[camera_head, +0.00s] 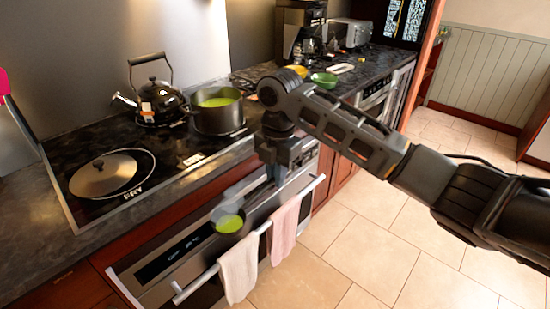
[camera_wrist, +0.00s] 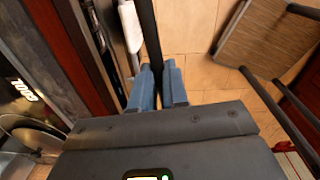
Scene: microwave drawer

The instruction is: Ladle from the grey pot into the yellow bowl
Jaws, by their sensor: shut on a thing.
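The grey pot (camera_head: 219,122) stands on the cooktop and holds green liquid. My gripper (camera_head: 245,187) is in front of the oven, below the counter edge. In the wrist view its two blue fingers (camera_wrist: 158,85) are shut on a dark handle (camera_wrist: 151,35). The yellow bowl (camera_head: 297,70) sits on the far counter, partly hidden behind my arm. The ladle is apart from both pot and bowl.
A black kettle (camera_head: 157,98) and a pan with a lid (camera_head: 105,175) are on the cooktop. A green bowl (camera_head: 324,80) is beside the yellow one. Two towels (camera_head: 238,268) hang on the oven handle (camera_head: 300,197). The tiled floor to the right is clear.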

